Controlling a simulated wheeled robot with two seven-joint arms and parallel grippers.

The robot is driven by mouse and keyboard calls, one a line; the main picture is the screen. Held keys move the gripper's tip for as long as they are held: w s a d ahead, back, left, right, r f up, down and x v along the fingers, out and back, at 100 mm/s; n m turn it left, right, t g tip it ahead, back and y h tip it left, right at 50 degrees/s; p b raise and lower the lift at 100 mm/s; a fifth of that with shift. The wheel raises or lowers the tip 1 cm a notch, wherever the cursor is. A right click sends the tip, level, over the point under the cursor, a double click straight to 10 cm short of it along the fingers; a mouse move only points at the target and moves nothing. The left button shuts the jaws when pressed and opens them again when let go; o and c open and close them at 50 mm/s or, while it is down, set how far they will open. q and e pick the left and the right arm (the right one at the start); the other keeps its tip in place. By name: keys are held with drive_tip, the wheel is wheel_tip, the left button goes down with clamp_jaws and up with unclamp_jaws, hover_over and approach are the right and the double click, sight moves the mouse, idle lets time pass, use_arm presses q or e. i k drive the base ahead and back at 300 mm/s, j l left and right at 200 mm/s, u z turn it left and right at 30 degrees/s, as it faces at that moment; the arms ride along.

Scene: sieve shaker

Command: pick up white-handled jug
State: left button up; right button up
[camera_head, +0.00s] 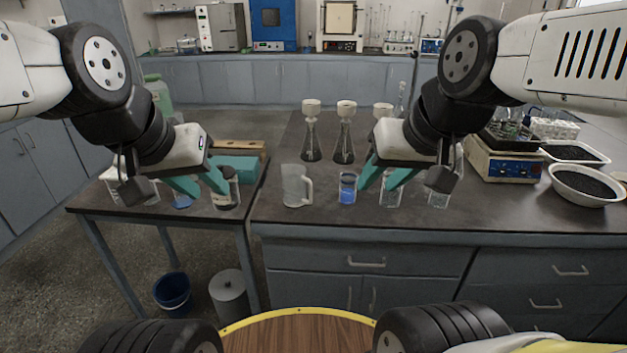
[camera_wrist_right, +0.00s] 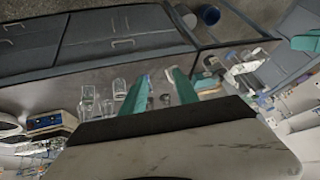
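The jug (camera_head: 297,187) is a translucent whitish vessel with a handle on its right side. It stands upright near the front left of the dark bench in the head view. My right gripper (camera_head: 374,189) is to its right, above the bench front, with teal fingers apart and apparently nothing between them. In the right wrist view its spread fingers (camera_wrist_right: 155,72) also show, but I cannot clearly make out the jug there. My left gripper (camera_head: 214,191) is to the left of the jug, over the side table, with its fingers apart. Neither gripper touches the jug.
A beaker of blue liquid (camera_head: 347,188) stands just right of the jug. Conical flasks with funnels (camera_head: 311,140) stand behind. Glass beakers (camera_head: 439,193) are beside my right gripper. A dark-filled jar (camera_head: 227,188) is by my left gripper. A gap separates the side table (camera_head: 92,208) from the bench.

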sight(294, 179)
drive_tip(key=i+l+u, duration=0.15)
drive_tip(key=l+u, duration=0.85)
drive_tip(key=l, duration=0.25)
drive_tip(key=l+u, duration=0.45)
drive_tip(key=l, duration=0.2)
